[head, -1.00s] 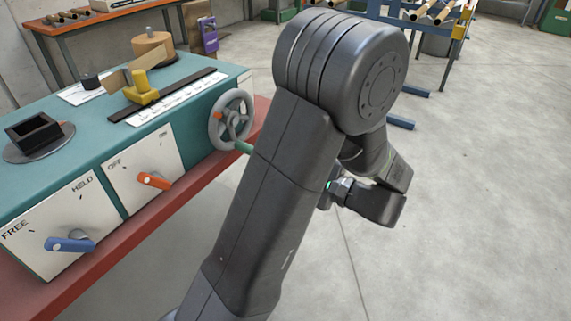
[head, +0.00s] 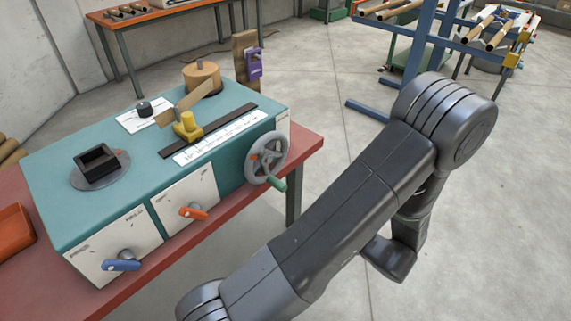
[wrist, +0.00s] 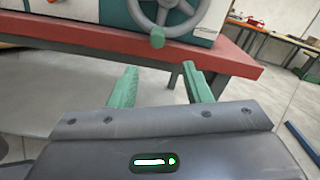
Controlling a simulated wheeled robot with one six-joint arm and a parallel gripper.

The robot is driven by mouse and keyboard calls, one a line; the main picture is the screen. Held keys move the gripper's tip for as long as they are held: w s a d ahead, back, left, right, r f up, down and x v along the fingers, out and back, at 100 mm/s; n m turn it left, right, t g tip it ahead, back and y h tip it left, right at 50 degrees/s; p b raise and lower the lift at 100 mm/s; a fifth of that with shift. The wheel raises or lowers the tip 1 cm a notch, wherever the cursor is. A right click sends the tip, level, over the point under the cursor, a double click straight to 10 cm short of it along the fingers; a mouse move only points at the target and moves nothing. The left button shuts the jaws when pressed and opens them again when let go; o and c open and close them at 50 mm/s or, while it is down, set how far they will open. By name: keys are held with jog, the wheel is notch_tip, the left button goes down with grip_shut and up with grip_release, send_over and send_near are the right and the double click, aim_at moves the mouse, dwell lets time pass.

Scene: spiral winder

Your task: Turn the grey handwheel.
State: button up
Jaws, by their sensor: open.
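The grey handwheel (head: 267,158) is mounted on the right end of the teal winder's front. Its green handle (head: 279,184) sticks out at the lower right of the rim. In the wrist view the handwheel (wrist: 172,12) is at the top, cut off by the frame edge, with the handle (wrist: 157,38) at its bottom. My gripper (wrist: 158,78) shows two green fingers spread apart with nothing between them. The fingers point toward the bench below the wheel and stand off from the handle. In the head view my arm hides the gripper.
The teal winder (head: 62,187) stands on a red bench (head: 312,142). An orange lever (head: 193,212) and a blue lever (head: 122,265) are on its front panels. A blue rack (head: 415,55) stands at the back right. The floor between is clear.

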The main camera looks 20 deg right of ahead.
aim_at(285, 190)
jog(key=shift+m, duration=0.4)
jog(key=p+x, duration=0.2)
jog(key=x, duration=1.2)
jog(key=shift+s+a+r, duration=0.1)
jog(key=shift+a+r, duration=0.05)
jog(key=shift+a, duration=0.05)
grip_shut()
